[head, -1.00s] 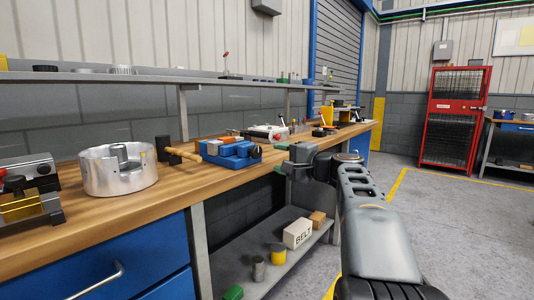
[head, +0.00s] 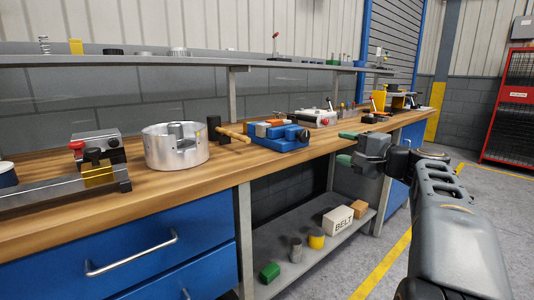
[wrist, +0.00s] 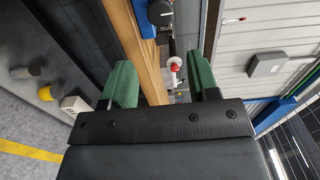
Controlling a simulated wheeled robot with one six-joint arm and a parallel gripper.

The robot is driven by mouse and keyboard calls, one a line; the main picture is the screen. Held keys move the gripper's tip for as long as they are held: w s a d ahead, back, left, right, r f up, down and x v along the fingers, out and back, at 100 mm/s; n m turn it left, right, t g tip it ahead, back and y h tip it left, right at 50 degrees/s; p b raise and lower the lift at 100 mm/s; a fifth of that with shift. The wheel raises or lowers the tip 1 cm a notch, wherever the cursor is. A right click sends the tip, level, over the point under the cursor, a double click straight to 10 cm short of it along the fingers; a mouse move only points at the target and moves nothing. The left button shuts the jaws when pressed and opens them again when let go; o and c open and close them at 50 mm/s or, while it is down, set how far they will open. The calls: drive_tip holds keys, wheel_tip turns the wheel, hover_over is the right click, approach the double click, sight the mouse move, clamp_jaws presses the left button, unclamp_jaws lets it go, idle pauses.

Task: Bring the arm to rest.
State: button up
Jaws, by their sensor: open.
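My gripper (head: 347,147) is at the right in the head view, held out beside the front edge of the wooden workbench (head: 215,165). In the wrist view its two green fingers (wrist: 165,80) stand wide apart with nothing between them. Past the fingers, the wrist view shows the bench edge, turned on its side. My arm reaches in from the lower right of the head view.
On the bench are a round metal housing (head: 176,148), a blue vise (head: 277,136) and a mallet (head: 232,134). A lower shelf (head: 290,262) holds a box marked BELT (head: 338,219) and small cans. Open grey floor (head: 480,200) lies right; a red cage (head: 512,110) stands beyond.

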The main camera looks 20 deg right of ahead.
drive_tip(key=s+a+r+n+g+h+p, duration=0.15)
drive_tip(key=a+g+p, duration=0.25)
drive_tip(key=a+p, duration=0.45)
drive_tip(key=s+a+r+n+g+p, duration=0.2)
drive_tip(key=s+a+n+g+p, duration=0.3)
drive_tip(key=p, duration=0.6)
drive_tip(key=s+a+r+n+g+h+p, duration=0.2)
drive_tip(key=s+p, duration=0.3)
drive_tip(key=p, duration=0.4)
drive_tip(key=s+a+r+n+g+h+p, duration=0.1)
drive_tip(key=s+a+r+n+h+p, duration=0.1)
drive_tip(key=p, duration=0.8)
drive_tip(key=shift+s+a+r+n+g+h, duration=0.15)
drive_tip(key=shift+s+a+n+g+h, duration=0.3)
drive_tip(key=shift+s+n+h, duration=1)
drive_tip(key=shift+s+m+y, duration=0.3)
drive_tip(key=shift+s+y, duration=0.05)
drive_tip(key=shift+y, duration=0.15)
